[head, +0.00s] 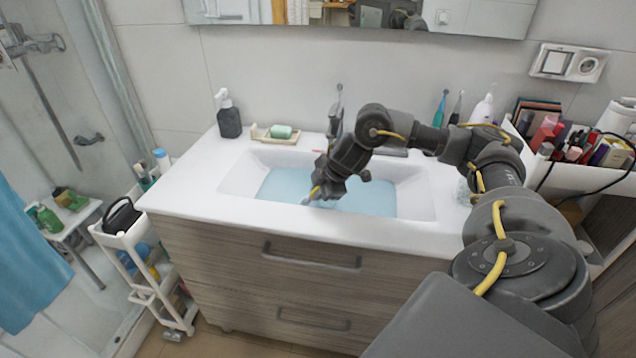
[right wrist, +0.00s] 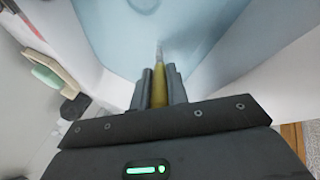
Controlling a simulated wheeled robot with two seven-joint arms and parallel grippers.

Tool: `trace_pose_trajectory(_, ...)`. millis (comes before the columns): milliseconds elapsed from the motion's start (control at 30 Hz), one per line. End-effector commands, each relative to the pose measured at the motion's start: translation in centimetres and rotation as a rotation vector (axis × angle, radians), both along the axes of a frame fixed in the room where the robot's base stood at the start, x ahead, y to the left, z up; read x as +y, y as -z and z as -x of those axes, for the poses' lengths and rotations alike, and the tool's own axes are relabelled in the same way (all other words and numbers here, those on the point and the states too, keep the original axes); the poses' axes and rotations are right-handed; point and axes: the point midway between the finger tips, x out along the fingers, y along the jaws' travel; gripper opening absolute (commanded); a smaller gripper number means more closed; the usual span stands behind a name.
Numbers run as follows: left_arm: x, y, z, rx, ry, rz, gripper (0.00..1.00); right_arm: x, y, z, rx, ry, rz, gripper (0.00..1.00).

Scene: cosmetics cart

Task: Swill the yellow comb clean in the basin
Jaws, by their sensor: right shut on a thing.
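My right gripper (head: 322,189) is over the basin (head: 416,195), low and close to the pale blue water (head: 277,186). It is shut on the yellow comb (head: 314,192). In the right wrist view the yellow comb (right wrist: 159,88) stands between the two dark fingers (right wrist: 158,84) and points away from the gripper, with a thin pale tip at its far end. That tip is at or in the water; I cannot tell how deep. Its teeth are too small to make out. My left gripper is not in view.
A dark soap bottle (head: 229,118) and a soap dish (head: 275,138) with green soap stand behind the basin at the left. The faucet (head: 335,120) rises behind my right gripper. A crowded cosmetics cart (head: 590,165) is at the right. The counter's front left (head: 185,190) is clear.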

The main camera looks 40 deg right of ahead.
Motion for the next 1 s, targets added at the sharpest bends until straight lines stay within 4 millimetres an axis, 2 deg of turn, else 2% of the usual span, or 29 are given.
trace_pose_trajectory(500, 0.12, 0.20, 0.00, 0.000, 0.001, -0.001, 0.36, 0.01, 0.37, -0.01, 0.000, 0.000, 0.000, 0.00)
trace_pose_trajectory(1000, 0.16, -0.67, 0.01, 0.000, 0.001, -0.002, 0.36, 0.47, 0.40, -0.65, 0.001, -0.001, 0.000, 0.00)
